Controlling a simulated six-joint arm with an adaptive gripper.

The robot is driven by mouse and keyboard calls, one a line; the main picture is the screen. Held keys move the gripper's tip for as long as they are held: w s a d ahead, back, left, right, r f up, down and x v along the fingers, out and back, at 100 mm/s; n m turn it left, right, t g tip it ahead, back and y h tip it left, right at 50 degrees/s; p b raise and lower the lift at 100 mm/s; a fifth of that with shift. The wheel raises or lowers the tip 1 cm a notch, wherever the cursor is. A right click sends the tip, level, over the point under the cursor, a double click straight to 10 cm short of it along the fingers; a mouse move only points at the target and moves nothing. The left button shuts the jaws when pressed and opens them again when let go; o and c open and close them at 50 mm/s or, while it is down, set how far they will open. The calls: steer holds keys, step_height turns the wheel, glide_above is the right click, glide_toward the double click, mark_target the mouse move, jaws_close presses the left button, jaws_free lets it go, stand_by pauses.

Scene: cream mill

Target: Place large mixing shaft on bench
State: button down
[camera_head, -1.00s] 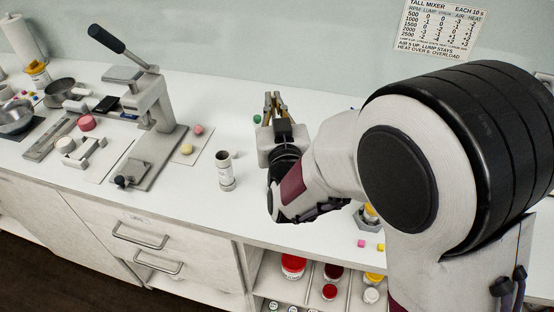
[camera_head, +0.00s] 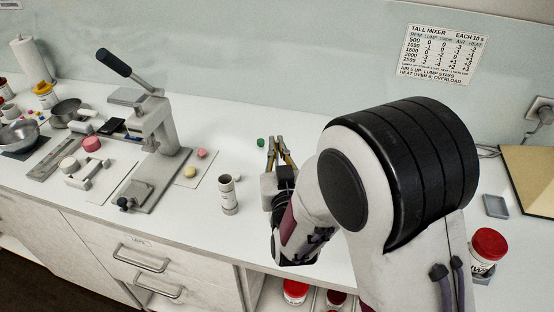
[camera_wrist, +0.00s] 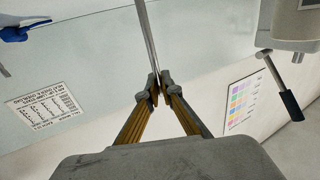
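My gripper (camera_wrist: 160,88) shows in the wrist view with its fingertips closed around a thin, straight metal rod, which looks like the large mixing shaft (camera_wrist: 147,35). The rod runs from between the fingertips up out of the frame, so its far end is hidden. In the head view my gripper (camera_head: 279,145) is over the back middle of the white bench (camera_head: 330,130), its fingers pointing toward the wall. The shaft cannot be made out there. My arm covers part of the bench to the right.
A lever press (camera_head: 155,140) stands left of my gripper, with a grey cylindrical container (camera_head: 228,194) between them. A small green ball (camera_head: 261,143) lies close beside my fingers. A red-lidded jar (camera_head: 487,250) and a grey tray (camera_head: 496,206) are at right. Bench behind my arm looks clear.

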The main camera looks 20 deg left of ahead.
mark_target(277, 161)
steer(key=shift+f, duration=0.1)
stand_by(0.3)
steer(key=shift+f, duration=2.05)
steer(key=shift+f, duration=0.15)
steer(key=c, duration=2.2)
jaws_free()
steer(key=shift+c, duration=0.2)
steer(key=v, duration=0.7)
steer(key=shift+s, duration=0.25)
steer(key=shift+d, duration=0.1)
steer(key=shift+w, duration=0.1)
